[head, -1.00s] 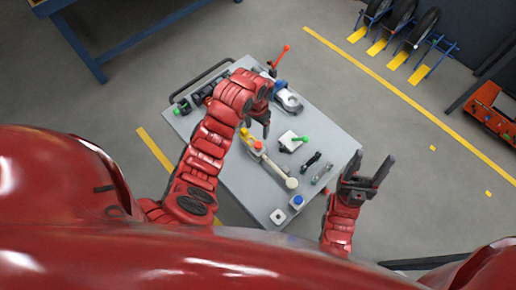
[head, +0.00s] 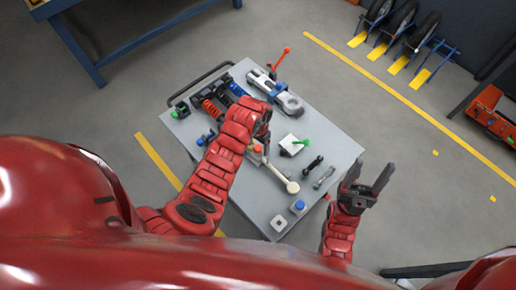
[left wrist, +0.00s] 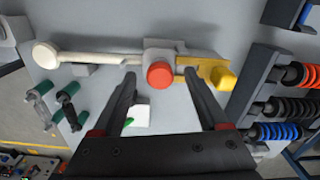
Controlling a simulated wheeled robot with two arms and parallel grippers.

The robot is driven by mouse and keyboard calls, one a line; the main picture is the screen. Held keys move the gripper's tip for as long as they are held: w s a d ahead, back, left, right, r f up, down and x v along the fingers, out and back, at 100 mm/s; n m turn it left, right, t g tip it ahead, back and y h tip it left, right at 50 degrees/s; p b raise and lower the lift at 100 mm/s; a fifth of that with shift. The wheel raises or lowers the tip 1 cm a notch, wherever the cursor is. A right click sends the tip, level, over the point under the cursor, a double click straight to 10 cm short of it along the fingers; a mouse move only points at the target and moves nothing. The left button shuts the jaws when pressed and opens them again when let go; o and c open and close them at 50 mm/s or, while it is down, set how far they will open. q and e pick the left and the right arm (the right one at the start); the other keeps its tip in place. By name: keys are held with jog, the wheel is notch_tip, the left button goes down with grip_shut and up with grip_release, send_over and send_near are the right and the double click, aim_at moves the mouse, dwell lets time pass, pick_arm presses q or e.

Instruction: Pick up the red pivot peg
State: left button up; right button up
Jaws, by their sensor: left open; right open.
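The red pivot peg (head: 257,148) shows its round red top on a pale grey block that carries a long cream lever (head: 279,172). In the left wrist view the peg (left wrist: 160,74) stands between and just beyond the fingertips of my left gripper (left wrist: 160,80), which is open and empty. A yellow piece (left wrist: 218,73) sits beside the peg at the right of that view. In the head view my left gripper (head: 264,136) hangs over the block and partly hides it. My right gripper (head: 372,175) is open and empty, off the cart's right edge.
The grey cart top (head: 245,204) also carries shock absorbers with red and blue springs (head: 213,110), a silver clamp tool with a red handle (head: 281,62), a white block with a green handle (head: 293,145), small dark fittings (head: 314,165) and a blue-topped block (head: 299,206).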

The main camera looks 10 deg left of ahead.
pick_arm(q)
grip_shut()
dwell(0.4)
jog(key=shift+r, duration=0.1)
